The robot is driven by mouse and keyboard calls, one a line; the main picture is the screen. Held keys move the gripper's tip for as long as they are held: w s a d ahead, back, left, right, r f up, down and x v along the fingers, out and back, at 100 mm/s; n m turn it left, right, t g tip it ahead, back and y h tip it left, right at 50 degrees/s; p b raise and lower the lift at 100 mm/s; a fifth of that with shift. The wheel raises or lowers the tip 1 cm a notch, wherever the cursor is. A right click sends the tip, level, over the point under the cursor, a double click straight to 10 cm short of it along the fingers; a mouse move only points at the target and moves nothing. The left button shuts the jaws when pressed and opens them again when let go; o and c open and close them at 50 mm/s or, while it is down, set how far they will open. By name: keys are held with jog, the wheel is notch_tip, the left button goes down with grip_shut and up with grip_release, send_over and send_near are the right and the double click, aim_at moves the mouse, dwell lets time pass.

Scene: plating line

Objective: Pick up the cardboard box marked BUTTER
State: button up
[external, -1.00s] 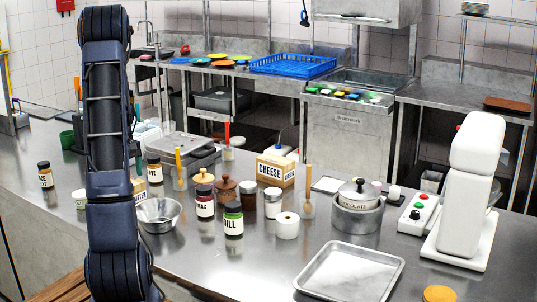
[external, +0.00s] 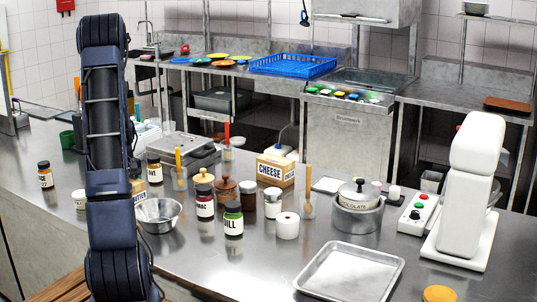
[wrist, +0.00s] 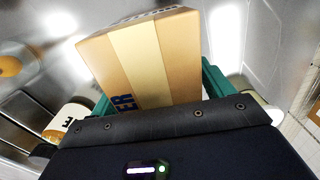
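The cardboard box marked BUTTER shows in the wrist view (wrist: 150,60) as a tan carton with a paler tape strip and the dark letters "ER". It lies between the two green fingers of my gripper (wrist: 158,95), which look open around it, close to its sides. The right finger is very near the box; I cannot tell if it touches. In the external view, only a small part of the box (external: 139,188) shows on the steel counter, behind my arm. My gripper is hidden there.
A steel bowl (external: 158,214) stands just right of my arm. Several jars, including the DILL jar (external: 233,222), and the CHEESE box (external: 274,171) stand further right. A white-lidded jar (external: 79,199) is to the left. The empty tray (external: 330,288) lies at the front right.

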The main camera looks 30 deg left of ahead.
jog(key=c, duration=1.2)
